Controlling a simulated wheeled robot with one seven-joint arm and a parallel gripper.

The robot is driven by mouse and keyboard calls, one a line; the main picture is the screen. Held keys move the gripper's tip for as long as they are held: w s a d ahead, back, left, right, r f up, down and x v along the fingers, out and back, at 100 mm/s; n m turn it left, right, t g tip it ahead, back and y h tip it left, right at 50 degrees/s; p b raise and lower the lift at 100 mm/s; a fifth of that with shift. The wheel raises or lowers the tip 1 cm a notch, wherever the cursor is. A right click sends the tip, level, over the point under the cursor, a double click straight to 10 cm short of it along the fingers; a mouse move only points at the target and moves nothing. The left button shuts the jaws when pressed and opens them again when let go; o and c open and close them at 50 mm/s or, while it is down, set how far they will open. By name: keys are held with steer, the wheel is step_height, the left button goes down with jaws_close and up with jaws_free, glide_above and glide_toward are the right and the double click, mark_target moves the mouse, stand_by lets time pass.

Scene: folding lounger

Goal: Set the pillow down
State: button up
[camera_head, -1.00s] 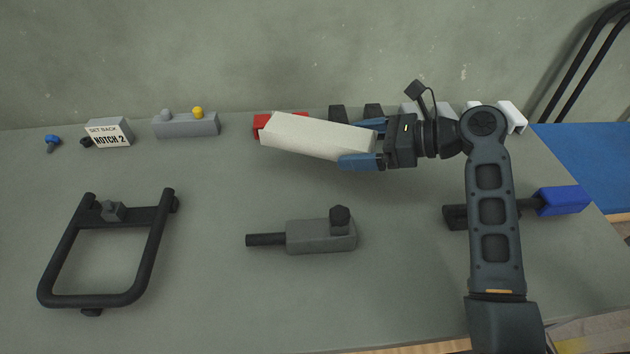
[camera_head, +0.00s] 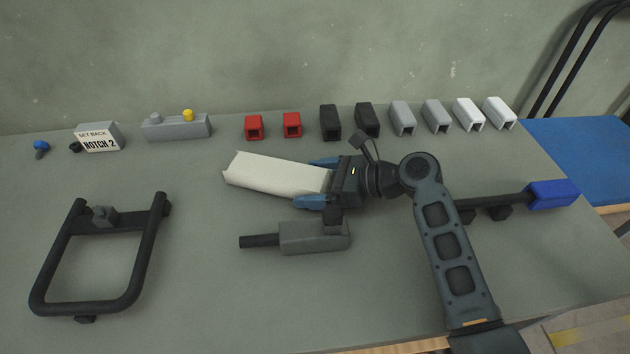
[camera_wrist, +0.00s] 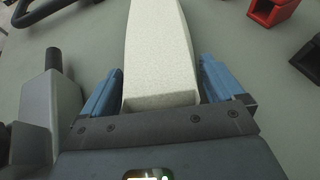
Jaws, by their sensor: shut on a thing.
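In the head view the pillow points left from the gripper, over the middle of the table. In the wrist view the pillow (camera_wrist: 160,60) runs straight out between the two blue fingers (camera_wrist: 160,90). Whether its underside touches the table cannot be told. The gripper hides its right end.
A grey block with a black rod (camera_head: 310,238) lies just in front of my gripper. A black U-shaped frame (camera_head: 100,255) lies at left. Several red, black, grey and white caps (camera_head: 367,120) line the back. A blue-ended bar (camera_head: 552,194) is at right. The front middle is clear.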

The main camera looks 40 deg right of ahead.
steer(key=o, duration=0.8)
